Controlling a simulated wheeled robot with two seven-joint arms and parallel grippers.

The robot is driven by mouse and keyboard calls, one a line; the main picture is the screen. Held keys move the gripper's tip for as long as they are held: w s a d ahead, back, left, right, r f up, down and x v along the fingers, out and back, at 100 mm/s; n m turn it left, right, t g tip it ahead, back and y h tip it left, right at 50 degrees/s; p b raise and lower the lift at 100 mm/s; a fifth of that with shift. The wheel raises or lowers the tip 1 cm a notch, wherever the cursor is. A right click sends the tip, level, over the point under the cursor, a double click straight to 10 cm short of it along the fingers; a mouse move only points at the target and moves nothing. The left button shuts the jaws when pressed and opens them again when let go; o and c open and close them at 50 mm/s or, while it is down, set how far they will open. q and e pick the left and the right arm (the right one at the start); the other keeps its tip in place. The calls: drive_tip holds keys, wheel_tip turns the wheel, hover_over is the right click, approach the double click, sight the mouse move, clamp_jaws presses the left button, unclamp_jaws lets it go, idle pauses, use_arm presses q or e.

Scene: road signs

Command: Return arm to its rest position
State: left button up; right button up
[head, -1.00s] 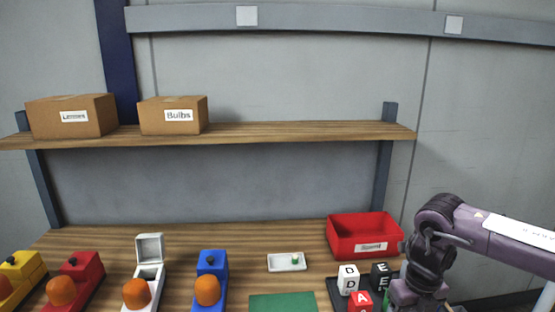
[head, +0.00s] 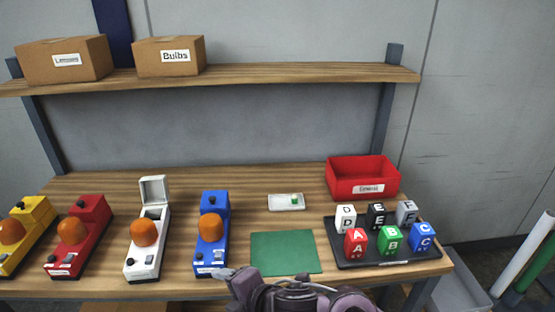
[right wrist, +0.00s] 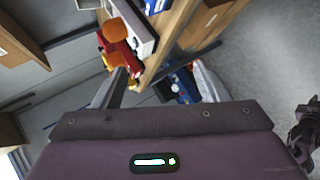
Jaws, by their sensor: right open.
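My right arm is the purple and dark grey form at the bottom centre of the head view. Its gripper (head: 262,288) is low in the picture, in front of the table's front edge and below the green mat (head: 285,252). It is open, and nothing shows held in it. Most of the arm is cut off by the bottom edge. My left gripper is not in the head view.
The wooden table (head: 110,262) holds yellow (head: 35,215), red (head: 92,210), white (head: 143,262) and blue (head: 215,202) units with orange domes. Lettered cubes stand on a black tray (head: 345,255). Behind are a red bin (head: 362,175) and a small white tray (head: 276,203). A shelf (head: 260,74) carries two cardboard boxes.

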drive_tip(key=d+f+m+t+h, duration=0.1)
drive_tip(key=d+m+h, duration=0.4)
drive_tip(key=d+m, duration=0.85)
drive_tip(key=s+d+f+m+g+h, duration=0.2)
drive_tip(key=s+d+f+m, duration=0.2)
drive_tip(key=s+d+m, duration=0.3)
drive_tip(key=s+d+f+m+g+h, duration=0.25)
drive_tip(key=s+d+m, duration=0.25)
drive_tip(key=d, duration=0.4)
wheel_tip(320, 180, down, 32)
drive_tip(key=s+g, duration=0.1)
drive_tip(key=s, duration=0.2)
drive_tip(key=s+d+f+n+g+b, duration=0.1)
drive_tip(key=s+d+f, duration=0.2)
drive_tip(key=s+f, duration=1.5)
drive_tip(key=shift+s+y, duration=0.35)
drive_tip(key=shift+f+g, duration=0.1)
drive_tip(key=shift+g, duration=0.15)
